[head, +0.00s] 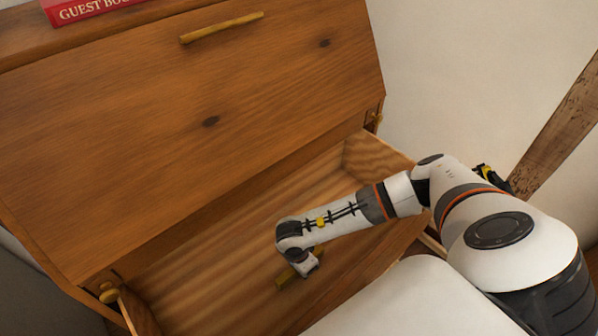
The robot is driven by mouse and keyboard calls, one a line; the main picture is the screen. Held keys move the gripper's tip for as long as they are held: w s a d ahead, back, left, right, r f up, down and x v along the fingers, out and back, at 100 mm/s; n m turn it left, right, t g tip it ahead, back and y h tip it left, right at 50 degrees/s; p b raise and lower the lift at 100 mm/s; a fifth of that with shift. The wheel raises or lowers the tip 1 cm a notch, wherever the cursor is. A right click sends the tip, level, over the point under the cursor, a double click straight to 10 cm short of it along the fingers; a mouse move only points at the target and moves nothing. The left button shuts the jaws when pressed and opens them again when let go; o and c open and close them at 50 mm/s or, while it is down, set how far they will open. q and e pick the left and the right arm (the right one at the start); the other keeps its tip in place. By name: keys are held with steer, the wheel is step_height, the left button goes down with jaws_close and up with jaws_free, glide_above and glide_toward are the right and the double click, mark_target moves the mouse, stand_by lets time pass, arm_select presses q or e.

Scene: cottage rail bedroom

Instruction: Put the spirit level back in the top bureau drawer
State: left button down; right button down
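The wooden bureau (130,120) fills the left and middle of the head view. Its top drawer (205,275) is pulled out below the closed sloping front, and its striped wooden floor shows. My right arm reaches in from the right over the drawer, with the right gripper (304,268) pointing down. A short yellow-brown bar (286,279), which looks like the spirit level, lies at the gripper, partly hidden behind it. The fingers are too hidden to tell whether they grip it or whether it touches the drawer floor. My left gripper is out of view.
A red guest book (90,8) lies on top of the bureau. A long handle (222,27) is on the sloping front. Small knobs (108,294) flank the drawer. A plain wall and slanted wooden beam (560,125) stand at right. The drawer's left part looks empty.

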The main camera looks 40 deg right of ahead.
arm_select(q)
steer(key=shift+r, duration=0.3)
arm_select(e)
steer(key=shift+f, duration=0.2)
steer(key=c, duration=1.3)
jaws_free()
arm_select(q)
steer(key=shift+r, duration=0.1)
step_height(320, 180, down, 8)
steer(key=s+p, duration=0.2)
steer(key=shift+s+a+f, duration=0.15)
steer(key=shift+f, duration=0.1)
arm_select(e)
step_height(320, 180, up, 12)
steer(key=a, duration=0.1)
steer(key=shift+a, duration=0.2)
steer(key=shift+s+r, duration=0.1)
